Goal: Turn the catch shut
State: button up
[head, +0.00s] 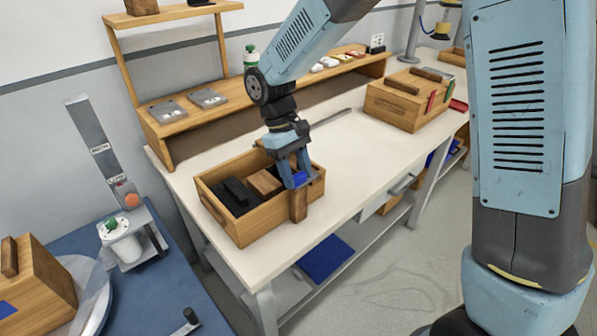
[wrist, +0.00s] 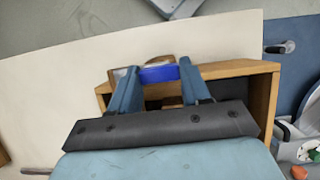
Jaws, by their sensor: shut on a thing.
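My gripper (head: 297,182) points down at the near right end of an open wooden crate (head: 245,229) on the white bench. Its fingers are closed on a brown wooden piece (head: 298,207) with a bright blue part, which stands upright at the crate's wall. In the wrist view the blue part (wrist: 159,74) lies between the fingertips, with brown wood just beyond it. I cannot tell whether this piece is fixed to the crate. No other part is clearly a catch in these views; the fingers hide some of the held piece.
Dark blocks (head: 236,192) and a wooden block (head: 264,182) lie in the crate. A lidded wooden box (head: 395,107) stands farther along the bench. A wooden shelf (head: 180,125) runs along the back. The bench middle (head: 350,150) is mostly clear. A blue table (head: 165,285) is at left.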

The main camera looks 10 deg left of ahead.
jog(key=o, duration=1.1)
jog(key=shift+c, duration=0.2)
jog(key=shift+r, duration=0.1)
jog(key=shift+w+a+r, duration=0.1)
jog(key=shift+a+r, duration=0.05)
jog(key=shift+r, duration=0.15)
jog(key=v, duration=1.3)
jog(key=shift+d, duration=0.25)
